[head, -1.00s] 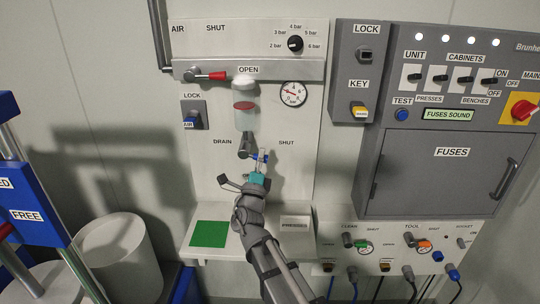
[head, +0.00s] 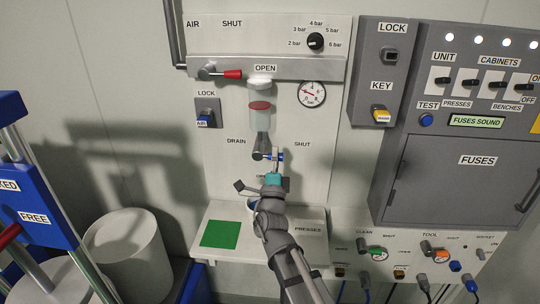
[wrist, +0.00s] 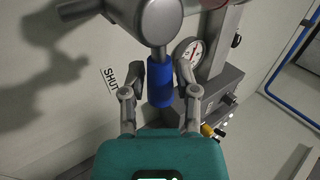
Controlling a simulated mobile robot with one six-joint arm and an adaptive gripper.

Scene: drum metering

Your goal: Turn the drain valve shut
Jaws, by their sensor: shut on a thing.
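The drain valve (head: 262,146) is a grey fitting under the clear filter bowl, between the DRAIN and SHUT labels. Its blue handle (wrist: 160,82) points toward the wrist camera from the round grey valve body (wrist: 157,20). My gripper (head: 274,157) is at the handle, with a finger on each side of it. In the wrist view the gripper (wrist: 159,88) is shut on the blue handle. In the head view the fingers partly hide the handle, and its exact angle is hard to tell. The SHUT label (head: 302,144) is right of the gripper.
The filter bowl (head: 260,115) hangs above the valve, beside a pressure gauge (head: 312,94). A red-handled air lever (head: 232,74) is above. A shelf with a green square (head: 220,233) lies below. The grey fuse cabinet (head: 450,165) stands right, a white bin (head: 128,250) left.

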